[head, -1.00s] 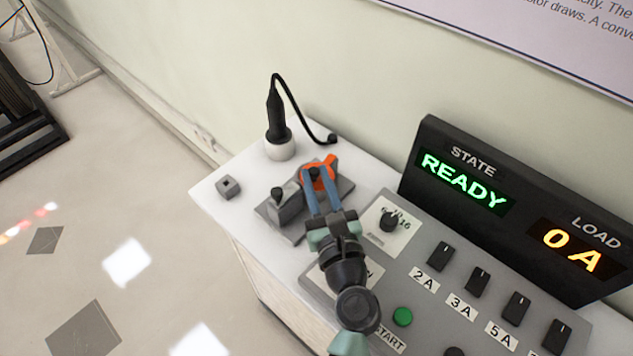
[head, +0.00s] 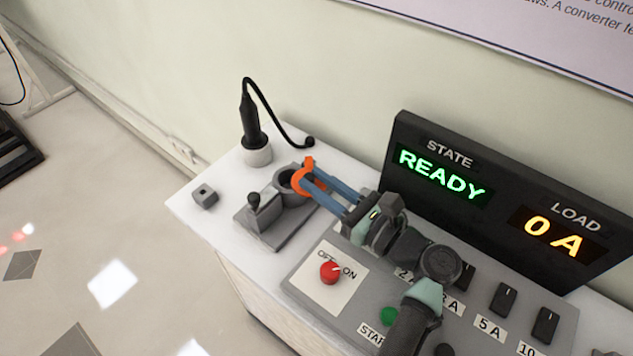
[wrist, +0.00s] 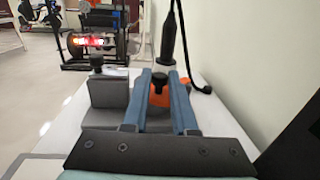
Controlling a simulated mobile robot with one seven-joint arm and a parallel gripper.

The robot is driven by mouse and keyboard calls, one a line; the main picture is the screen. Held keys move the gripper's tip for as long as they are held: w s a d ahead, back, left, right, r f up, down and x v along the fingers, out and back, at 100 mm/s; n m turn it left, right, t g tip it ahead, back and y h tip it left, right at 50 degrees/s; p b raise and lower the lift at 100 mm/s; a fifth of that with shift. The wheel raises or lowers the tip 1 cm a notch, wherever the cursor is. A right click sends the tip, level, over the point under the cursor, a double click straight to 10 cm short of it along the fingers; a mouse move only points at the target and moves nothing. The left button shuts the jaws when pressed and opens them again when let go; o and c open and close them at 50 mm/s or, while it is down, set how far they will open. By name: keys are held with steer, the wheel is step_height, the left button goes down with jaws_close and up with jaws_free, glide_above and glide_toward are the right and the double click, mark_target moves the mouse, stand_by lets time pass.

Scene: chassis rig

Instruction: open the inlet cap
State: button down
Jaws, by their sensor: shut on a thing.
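The orange inlet cap (head: 308,163) stands tilted up on the right side of the grey inlet (head: 288,184), whose dark round mouth shows. My gripper (head: 309,181) reaches in from the right, its blue fingers shut on the cap. In the wrist view the cap (wrist: 163,98) and its black knob (wrist: 158,86) show between the fingers (wrist: 160,84). The fingers hide part of the cap and its joint to the inlet.
A grey block with a black knob (head: 254,203) stands left of the inlet. A black plug with a cable (head: 251,126) stands in a white holder behind. A small grey block (head: 205,197) lies at left. The control panel with a red knob (head: 329,272) and the display (head: 470,200) are at right.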

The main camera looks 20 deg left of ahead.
steer(key=c, duration=0.7)
jaws_free()
steer(key=shift+d, duration=0.1)
steer(key=v, duration=1.2)
steer(key=shift+s+d, duration=0.3)
